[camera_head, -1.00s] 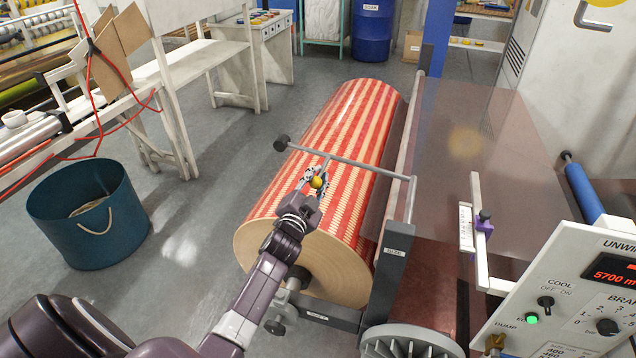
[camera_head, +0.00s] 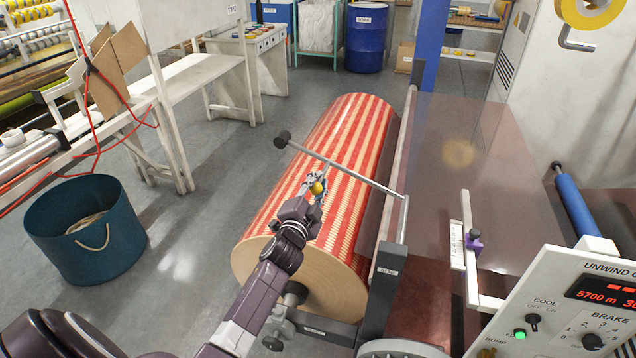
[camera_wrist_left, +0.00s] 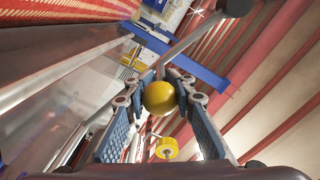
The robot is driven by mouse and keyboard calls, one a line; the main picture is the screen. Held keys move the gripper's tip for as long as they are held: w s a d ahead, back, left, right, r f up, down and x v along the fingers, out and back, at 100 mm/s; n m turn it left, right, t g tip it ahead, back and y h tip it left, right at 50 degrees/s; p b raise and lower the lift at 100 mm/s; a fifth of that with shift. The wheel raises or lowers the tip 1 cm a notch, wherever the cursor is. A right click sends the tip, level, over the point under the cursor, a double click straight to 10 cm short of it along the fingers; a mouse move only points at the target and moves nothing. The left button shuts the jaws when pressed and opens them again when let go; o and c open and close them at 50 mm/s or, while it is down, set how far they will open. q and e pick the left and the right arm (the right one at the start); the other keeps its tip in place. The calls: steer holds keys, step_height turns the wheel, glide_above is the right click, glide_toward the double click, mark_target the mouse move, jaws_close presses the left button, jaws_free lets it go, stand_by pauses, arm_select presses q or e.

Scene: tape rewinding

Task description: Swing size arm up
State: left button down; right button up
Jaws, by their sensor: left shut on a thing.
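The size arm (camera_head: 352,174) is a grey bar running from the post labelled SIZE (camera_head: 386,290), across and above the red and cream striped roll (camera_head: 345,135). A black cap (camera_head: 282,139) is on its far left end. A short stem on the bar ends in a yellow ball knob (camera_head: 318,188). My left gripper (camera_head: 317,181) is shut on this knob, above the roll. In the left wrist view the yellow knob (camera_wrist_left: 159,98) sits between the two blue-padded fingers, with the bar behind it. My right gripper is not in view.
A control panel (camera_head: 565,318) stands at lower right, beside a white scale with a purple slider (camera_head: 473,241). A dark translucent web (camera_head: 470,150) spreads right of the roll. A teal bin (camera_head: 85,230) stands on the left floor. Floor left of the roll is clear.

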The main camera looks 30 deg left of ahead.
arm_select(q)
steer(key=c, duration=1.6)
jaws_free()
steer(key=shift+r, duration=0.3)
steer(key=shift+f, duration=0.15)
steer(key=v, duration=1.2)
steer(key=s+d+f+n+g+h, duration=0.1)
steer(key=s+d+f+g, duration=0.25)
steer(key=f, duration=0.95)
steer(key=s+d+f+n+g+h, duration=0.15)
steer(key=s+f, duration=0.25)
steer(key=f, duration=0.8)
steer(key=s+d+f+n+g+h, duration=0.1)
steer(key=s+d+f+g, duration=0.25)
steer(key=f, duration=0.95)
steer(key=s+d+f+g+b, duration=0.1)
steer(key=s+d+f+g, duration=0.15)
steer(key=s+f, duration=1.15)
steer(key=s+f+n+g, duration=0.1)
steer(key=s+f+g, duration=0.1)
steer(key=s, duration=0.9)
steer(key=s+f+n+g, duration=0.2)
steer(key=s+f, duration=0.3)
steer(key=s, duration=0.7)
steer(key=shift+d+f+g+h, duration=0.2)
steer(key=shift+f+g+h, duration=0.2)
steer(key=shift+g, duration=0.3)
